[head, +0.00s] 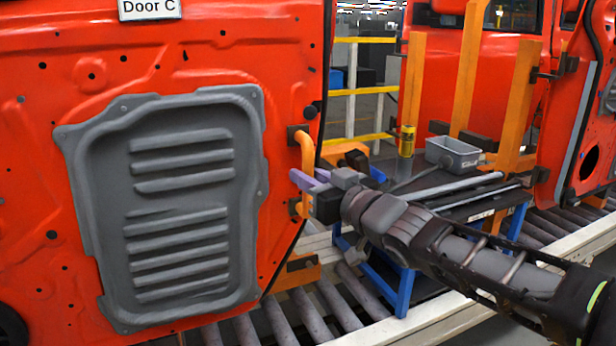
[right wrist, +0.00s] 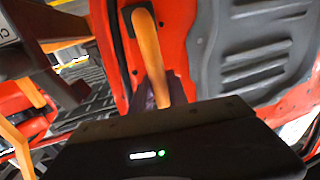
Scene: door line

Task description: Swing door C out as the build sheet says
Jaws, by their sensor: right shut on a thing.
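Door C (head: 215,60) is a large red door panel filling the left of the head view, with its white label (head: 149,8) at the top. A grey ribbed panel (head: 172,205) is fixed on it. An orange handle (head: 307,152) stands at the door's right edge on dark mounts. My right gripper (head: 306,180) is shut on the handle, its purple fingers around the bar. In the right wrist view the orange handle (right wrist: 148,50) runs down between the fingers, with the red door behind. My left gripper is not in view.
A blue-framed cart (head: 405,285) stands behind my right arm, with a grey bin (head: 453,154), a yellow can (head: 407,140) and bars on it. Rollers (head: 315,318) run below the door. Another red door (head: 592,110) stands at far right. Yellow rails (head: 362,92) are behind.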

